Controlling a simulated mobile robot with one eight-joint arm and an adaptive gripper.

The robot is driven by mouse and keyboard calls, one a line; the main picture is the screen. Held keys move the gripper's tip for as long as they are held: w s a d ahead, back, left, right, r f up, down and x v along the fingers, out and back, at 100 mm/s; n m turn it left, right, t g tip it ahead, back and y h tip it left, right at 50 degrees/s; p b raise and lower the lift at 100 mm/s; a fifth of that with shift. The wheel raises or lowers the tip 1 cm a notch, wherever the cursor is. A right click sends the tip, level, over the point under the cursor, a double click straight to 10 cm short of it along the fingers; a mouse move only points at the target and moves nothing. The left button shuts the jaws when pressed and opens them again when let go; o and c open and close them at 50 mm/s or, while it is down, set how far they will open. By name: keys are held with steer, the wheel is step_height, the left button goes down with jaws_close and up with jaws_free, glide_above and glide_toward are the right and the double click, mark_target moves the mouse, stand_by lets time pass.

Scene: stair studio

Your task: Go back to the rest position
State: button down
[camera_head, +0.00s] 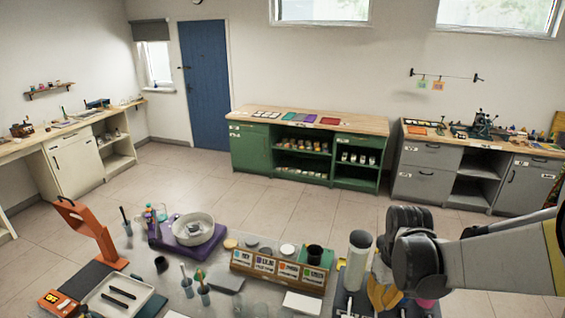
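My arm (500,255) reaches in from the right edge of the head view. Its end, with my gripper (385,285), is over the right end of the near work table (225,300). The gripper points down and is partly hidden by dark arm links. Its fingers cannot be made out clearly, so I cannot tell whether it is open or shut. A yellow-orange item (383,294) and a pale upright cylinder (357,260) stand close to it. I cannot tell whether the gripper touches either one.
The near table also carries an orange stand (88,232), a white bowl on a purple base (185,245), a labelled wooden rack (278,270) and a white tray (118,297). Behind it, the floor is clear up to the green cabinet (255,148) and grey cabinets (428,170).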

steer(key=s+a+f+t+b, duration=0.3)
steer(key=f+b, duration=0.4)
steer(key=b, duration=0.6)
steer(key=s+a+f+m+t+b, duration=0.1)
steer(key=s+a+f+t+b, duration=0.2)
steer(key=b, duration=1.1)
step_height(320, 180, down, 5)
steer(key=s+a, duration=0.2)
steer(key=s, duration=0.1)
steer(key=shift+a+f+t, duration=0.2)
steer(key=shift+a+t, duration=0.1)
steer(key=shift+t, duration=0.1)
steer(key=shift+d, duration=0.1)
